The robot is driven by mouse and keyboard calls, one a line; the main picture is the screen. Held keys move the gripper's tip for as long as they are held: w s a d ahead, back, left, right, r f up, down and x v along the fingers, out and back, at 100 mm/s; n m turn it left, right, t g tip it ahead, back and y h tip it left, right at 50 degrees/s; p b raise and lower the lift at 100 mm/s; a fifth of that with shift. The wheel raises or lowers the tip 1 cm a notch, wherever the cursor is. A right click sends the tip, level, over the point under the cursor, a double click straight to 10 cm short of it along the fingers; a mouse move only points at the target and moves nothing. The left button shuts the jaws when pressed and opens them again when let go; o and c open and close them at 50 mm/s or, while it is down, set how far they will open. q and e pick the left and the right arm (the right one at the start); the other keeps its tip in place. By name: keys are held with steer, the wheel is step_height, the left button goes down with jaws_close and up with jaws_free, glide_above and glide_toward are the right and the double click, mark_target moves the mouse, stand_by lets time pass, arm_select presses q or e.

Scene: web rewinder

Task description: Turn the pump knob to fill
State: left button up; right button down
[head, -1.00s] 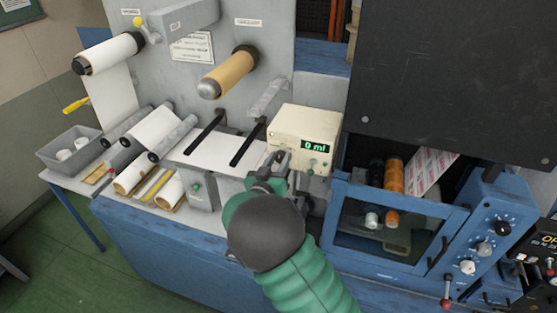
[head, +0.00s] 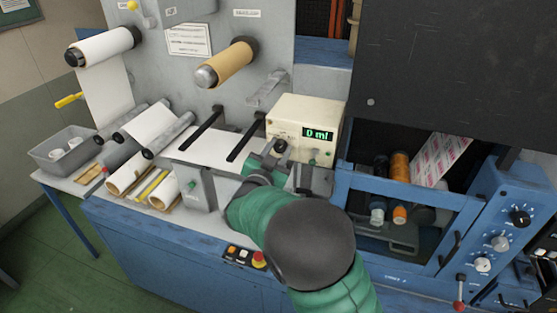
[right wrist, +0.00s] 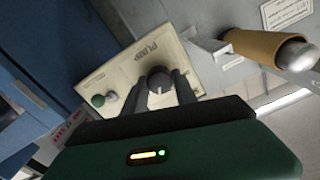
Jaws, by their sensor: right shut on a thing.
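The pump is a cream box (head: 300,115) with a lit green display reading 0 ml, on the grey bench at the centre of the head view. Its dark round knob (head: 281,146) is on the front face; the right wrist view shows the knob (right wrist: 159,79) below the PUMP lettering. My right gripper (right wrist: 160,92) is shut on the knob, one finger on each side. In the head view my right gripper (head: 284,153) is partly hidden by my own arm. The knob's pointer cannot be made out. My left gripper is not in view.
A green button (right wrist: 99,100) sits beside the knob on the pump. A blue cabinet (head: 408,199) with rollers is close on the right. Two black bars (head: 203,128) and a brown roll (head: 226,63) project to the left. A button panel (head: 245,256) is on the bench front.

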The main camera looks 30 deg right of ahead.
steer(key=shift+f+m+b, duration=0.15)
steer(key=shift+m+b, duration=1.25)
steer(key=shift+b, duration=0.2)
steer(key=c, duration=1)
jaws_free()
steer(key=b+v, duration=0.4)
steer(key=v, duration=1.2)
steer(key=shift+a, duration=0.45)
steer(key=shift+d, duration=0.1)
